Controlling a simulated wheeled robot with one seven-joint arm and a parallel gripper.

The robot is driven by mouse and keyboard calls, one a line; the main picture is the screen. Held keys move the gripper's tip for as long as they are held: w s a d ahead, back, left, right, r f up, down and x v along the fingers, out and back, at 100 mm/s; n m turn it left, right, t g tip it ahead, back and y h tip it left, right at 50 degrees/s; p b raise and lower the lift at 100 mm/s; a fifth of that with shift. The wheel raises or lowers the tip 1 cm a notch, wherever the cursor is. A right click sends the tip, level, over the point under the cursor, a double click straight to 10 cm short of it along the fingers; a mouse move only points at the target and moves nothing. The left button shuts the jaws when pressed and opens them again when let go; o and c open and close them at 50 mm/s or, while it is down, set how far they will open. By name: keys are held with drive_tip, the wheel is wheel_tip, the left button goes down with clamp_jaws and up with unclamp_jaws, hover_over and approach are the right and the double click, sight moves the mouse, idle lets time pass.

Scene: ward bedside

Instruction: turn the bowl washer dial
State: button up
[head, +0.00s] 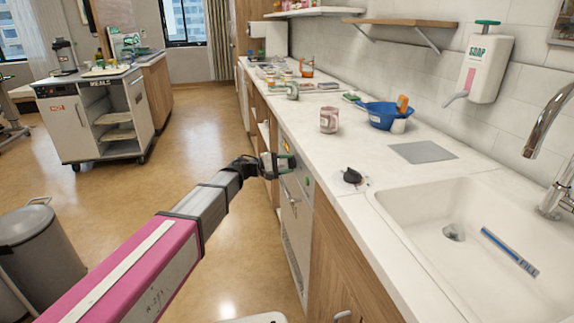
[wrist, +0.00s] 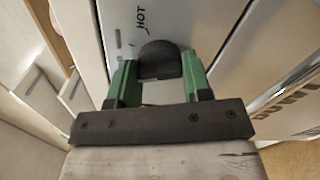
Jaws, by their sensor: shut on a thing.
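The bowl washer (head: 297,213) is a pale, tall-fronted appliance set under the white counter in the head view. Its dial (wrist: 159,58) is a dark rounded knob in the wrist view, on a panel with the word HOT printed beside it. My gripper (wrist: 158,74) has green fingers, one on each side of the dial, and is shut on it. In the head view my gripper (head: 279,164) is at the upper part of the washer front, just below the counter edge. The dial is hidden there by my gripper.
The counter (head: 352,150) bears a pink-and-white mug (head: 329,120), a blue bowl (head: 381,115) and a small black object (head: 352,176). A sink (head: 475,215) is at the right. A meal cart (head: 88,130) and grey bin (head: 40,245) stand left. The floor between is clear.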

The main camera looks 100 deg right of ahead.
idle(0.4)
drive_tip(key=o, duration=0.9)
drive_tip(key=w, duration=1)
drive_tip(key=shift+w+a, duration=0.25)
drive_tip(key=shift+w, duration=0.15)
